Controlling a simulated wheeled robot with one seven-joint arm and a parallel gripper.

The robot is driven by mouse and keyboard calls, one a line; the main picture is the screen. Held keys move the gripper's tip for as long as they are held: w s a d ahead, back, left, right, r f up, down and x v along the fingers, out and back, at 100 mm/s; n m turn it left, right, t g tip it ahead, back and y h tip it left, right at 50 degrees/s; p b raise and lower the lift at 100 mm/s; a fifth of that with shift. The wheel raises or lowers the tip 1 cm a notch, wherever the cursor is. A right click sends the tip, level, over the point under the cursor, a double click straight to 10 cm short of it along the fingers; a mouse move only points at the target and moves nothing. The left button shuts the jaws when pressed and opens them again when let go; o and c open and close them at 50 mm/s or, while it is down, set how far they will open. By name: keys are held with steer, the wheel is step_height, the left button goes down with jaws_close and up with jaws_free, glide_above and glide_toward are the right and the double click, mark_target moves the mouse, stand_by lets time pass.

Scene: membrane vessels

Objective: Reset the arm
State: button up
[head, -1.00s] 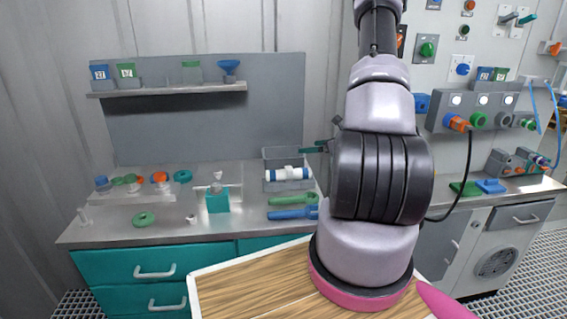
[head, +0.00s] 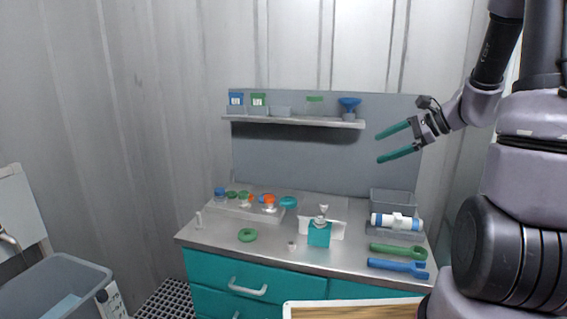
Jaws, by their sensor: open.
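My gripper (head: 380,145) is at the right of the head view, raised in the air in front of the grey back panel and above the right part of the workbench. Its two teal fingers point left and are spread apart, with nothing between them. My arm comes in from the upper right. Below the gripper, a white membrane vessel with blue ends (head: 396,222) lies in front of a grey bin (head: 393,201) on the bench. The gripper is apart from everything around it.
A shelf (head: 295,121) with small containers is left of the gripper. A grey basin (head: 60,280) stands lower left.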

steer(key=s+a+r+n+h, duration=0.1)
steer(key=s+r+n+h, duration=0.3)
steer(key=s, duration=0.5)
steer(key=s+a+r+n+t+h, duration=0.1)
steer(key=s+a+r+n+h, duration=0.1)
steer(key=s+r+n, duration=0.7)
steer(key=shift+s+r+n+h, duration=0.2)
steer(key=shift+n+h, duration=0.3)
steer(key=shift+h, duration=0.4)
